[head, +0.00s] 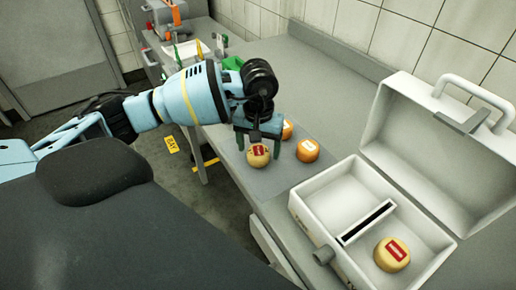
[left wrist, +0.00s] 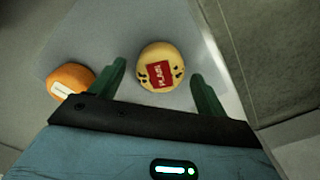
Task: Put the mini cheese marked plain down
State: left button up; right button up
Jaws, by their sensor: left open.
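The pale yellow mini cheese marked plain (head: 257,157) has a red label and sits on the grey mat near the counter's front edge. It also shows in the left wrist view (left wrist: 160,67), label up. My left gripper (head: 258,149) points down over it, open, with one finger on each side. In the left wrist view, gaps show between the cheese and both fingers (left wrist: 158,70), so it is not gripped. My right gripper is not in view.
Two orange cheeses stand close by, one to the right (head: 308,151) and one behind (head: 287,130). An open white case (head: 316,212) stands at right. Its near right compartment holds a yellow cheese with a red label (head: 391,254); the other compartment looks empty.

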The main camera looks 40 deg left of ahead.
aim_at(258, 151)
pick_arm(q)
notch_tip(258, 151, up, 11)
dwell(0.4)
